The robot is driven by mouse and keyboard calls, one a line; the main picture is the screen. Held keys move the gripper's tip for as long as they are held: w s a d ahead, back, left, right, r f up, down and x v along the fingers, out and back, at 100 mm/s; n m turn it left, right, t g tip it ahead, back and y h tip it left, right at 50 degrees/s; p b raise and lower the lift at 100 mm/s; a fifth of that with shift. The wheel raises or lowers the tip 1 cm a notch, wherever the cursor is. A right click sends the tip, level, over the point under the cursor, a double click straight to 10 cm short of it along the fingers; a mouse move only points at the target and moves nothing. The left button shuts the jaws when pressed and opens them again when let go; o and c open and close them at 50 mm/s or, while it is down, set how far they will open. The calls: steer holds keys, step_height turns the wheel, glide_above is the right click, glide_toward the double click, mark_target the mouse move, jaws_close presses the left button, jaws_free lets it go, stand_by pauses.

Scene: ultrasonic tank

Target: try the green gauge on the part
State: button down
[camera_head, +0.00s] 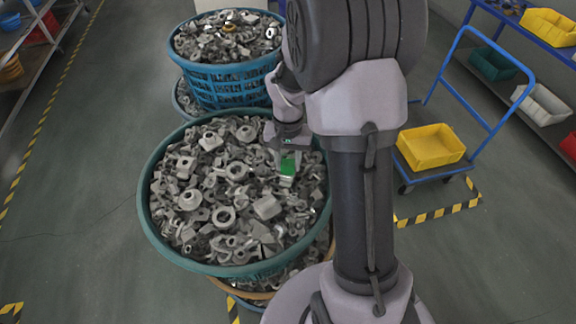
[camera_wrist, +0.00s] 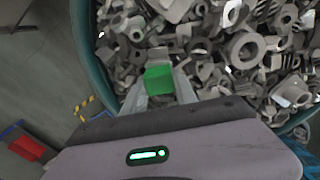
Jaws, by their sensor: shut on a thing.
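The green gauge (camera_head: 288,167) is a small bright green block, seen over the large basket of grey metal parts. It also shows in the wrist view (camera_wrist: 159,80), between the two pale fingers. My gripper (camera_head: 287,155) is shut on the green gauge and holds it over the right side of the heap. A grey metal piece (camera_wrist: 158,55) shows just beyond the gauge in the wrist view; I cannot tell whether the two touch. Many loose grey parts (camera_head: 225,215) fill the basket, and I cannot tell which one is the part.
The large teal basket (camera_head: 146,215) stands on other baskets. A blue basket (camera_head: 232,88) of parts stands behind it. A blue trolley with a yellow bin (camera_head: 430,147) is at the right, near shelves with bins. Open floor (camera_head: 80,200) lies at the left.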

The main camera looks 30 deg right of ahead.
steer(key=shift+r, duration=0.1)
steer(key=shift+r+p, duration=1.75)
steer(key=shift+r, duration=0.45)
step_height(320, 180, up, 4)
steer(key=p, duration=0.3)
steer(key=shift+r, duration=0.15)
steer(key=shift+f, duration=0.2)
